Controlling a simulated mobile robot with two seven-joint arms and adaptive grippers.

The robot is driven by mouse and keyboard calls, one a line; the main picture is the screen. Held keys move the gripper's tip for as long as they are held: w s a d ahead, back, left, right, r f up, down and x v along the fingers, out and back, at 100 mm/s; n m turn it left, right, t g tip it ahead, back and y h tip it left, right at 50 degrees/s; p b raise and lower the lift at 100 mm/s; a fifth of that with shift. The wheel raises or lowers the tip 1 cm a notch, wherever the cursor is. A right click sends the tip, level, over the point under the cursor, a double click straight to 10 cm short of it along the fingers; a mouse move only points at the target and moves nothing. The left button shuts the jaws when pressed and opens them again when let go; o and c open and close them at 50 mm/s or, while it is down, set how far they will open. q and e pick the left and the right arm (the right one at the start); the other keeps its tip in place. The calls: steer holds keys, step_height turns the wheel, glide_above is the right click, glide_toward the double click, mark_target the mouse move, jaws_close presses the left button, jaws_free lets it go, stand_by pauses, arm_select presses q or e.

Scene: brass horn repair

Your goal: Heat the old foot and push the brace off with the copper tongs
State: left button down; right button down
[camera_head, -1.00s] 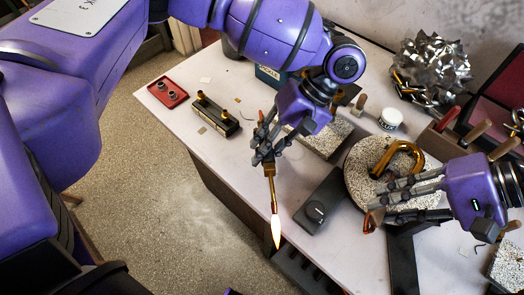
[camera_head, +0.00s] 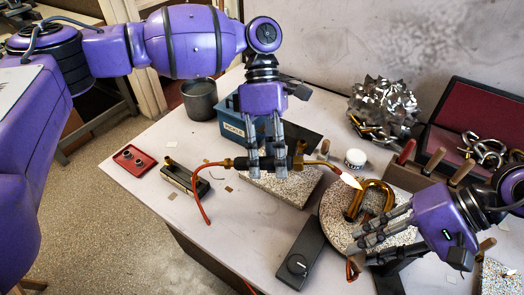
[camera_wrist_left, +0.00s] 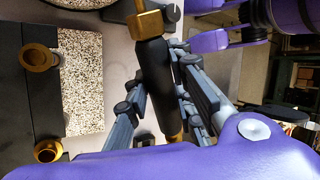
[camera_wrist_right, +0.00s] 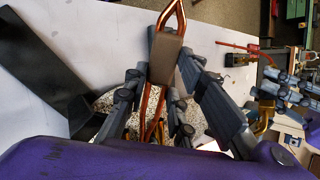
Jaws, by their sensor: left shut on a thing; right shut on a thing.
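My left gripper (camera_head: 268,168) is shut around the black handle of a torch (camera_head: 323,164). Its lit flame (camera_head: 350,181) points right, at the near-left side of a curved brass horn part (camera_head: 378,190). The torch handle also shows in the left wrist view (camera_wrist_left: 155,75). The horn part rests on a round speckled board (camera_head: 335,212). My right gripper (camera_head: 362,247) is shut on the copper tongs (camera_wrist_right: 163,60), at the board's front edge. Its fingers hide most of the tongs in the head view. I cannot clearly make out the brace or the old foot.
A red tray (camera_head: 133,159) lies at the left. The torch's orange hose (camera_head: 198,190) trails over the table.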

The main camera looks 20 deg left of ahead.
arm_select(q)
steer(key=d+f, duration=0.3)
steer(key=f, duration=0.4)
steer(key=shift+w+d+f, duration=0.15)
steer(key=shift+w+d, duration=0.1)
steer(key=shift+s+a, duration=0.1)
steer(key=shift+s, duration=0.05)
arm_select(e)
steer(key=shift+w+d, duration=0.2)
steer(key=shift+w, duration=0.4)
steer(key=shift+w+d, duration=0.15)
steer(key=shift+w, duration=0.45)
stand_by(1.5)
steer(key=shift+s+r, duration=0.15)
steer(key=shift+r, duration=0.1)
steer(key=s+r, duration=0.1)
steer(key=r, duration=0.1)
steer(key=s+a+r, duration=0.1)
steer(key=s, duration=0.1)
steer(key=s+r, duration=0.1)
steer(key=r, duration=0.1)
steer(key=shift+s+a+r, duration=0.2)
steer(key=shift+s+r, duration=0.05)
steer(key=shift+r, duration=0.05)
